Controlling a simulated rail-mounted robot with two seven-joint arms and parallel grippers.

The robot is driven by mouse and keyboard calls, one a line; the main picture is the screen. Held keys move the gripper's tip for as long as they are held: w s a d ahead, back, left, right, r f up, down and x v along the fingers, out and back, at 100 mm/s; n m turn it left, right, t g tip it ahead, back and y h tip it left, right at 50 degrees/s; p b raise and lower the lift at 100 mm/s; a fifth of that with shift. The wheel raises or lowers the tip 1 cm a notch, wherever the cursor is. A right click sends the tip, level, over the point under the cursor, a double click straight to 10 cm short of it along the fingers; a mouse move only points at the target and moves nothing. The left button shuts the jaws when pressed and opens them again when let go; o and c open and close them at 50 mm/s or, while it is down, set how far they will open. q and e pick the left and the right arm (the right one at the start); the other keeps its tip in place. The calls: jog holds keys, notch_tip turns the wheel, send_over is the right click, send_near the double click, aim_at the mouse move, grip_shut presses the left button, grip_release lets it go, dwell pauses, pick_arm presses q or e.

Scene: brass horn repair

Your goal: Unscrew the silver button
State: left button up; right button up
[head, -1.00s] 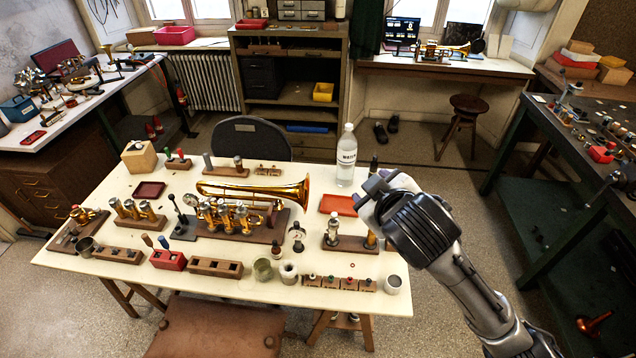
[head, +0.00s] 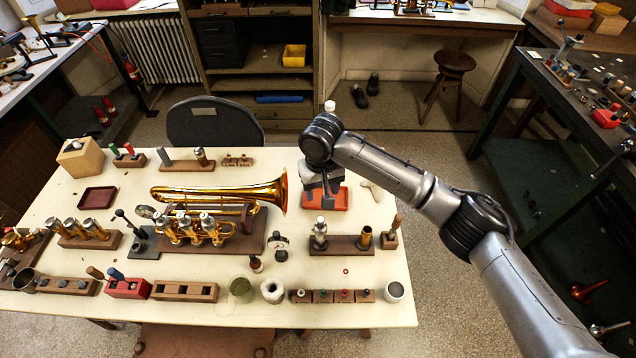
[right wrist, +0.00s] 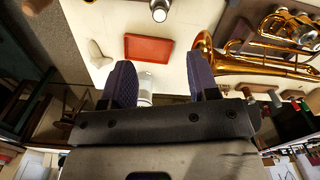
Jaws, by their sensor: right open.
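An upright valve (head: 320,236) with a silver top stands in a wooden block (head: 345,246) at the right of the table. Its round silver end shows at the top of the right wrist view (right wrist: 160,11). I cannot tell for sure which silver cap is the button; the brass trumpet (head: 218,194) also has silver-topped valves. My right gripper (head: 326,197) points down over the red tray (head: 340,198), behind the valve block. Its fingers (right wrist: 163,80) are apart with nothing gripped; part of the clear bottle (right wrist: 146,88) shows beyond the gap. My left gripper is out of view.
The bottle's white cap (head: 330,106) shows behind my right arm, which hides most of it. A wooden-handled tool (head: 397,226) stands right of the valve block. Small jars and a block of coloured pieces (head: 333,296) line the front edge.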

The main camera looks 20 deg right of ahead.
aim_at(321, 219)
jog(key=shift+m, duration=0.3)
jog(key=f, duration=0.4)
jog(key=f+b, duration=0.1)
jog(key=f, duration=0.7)
jog(key=shift+w+d+b, duration=0.1)
jog(key=shift+w+b, duration=0.15)
jog(key=shift+b, duration=0.05)
jog(key=shift+f, duration=0.7)
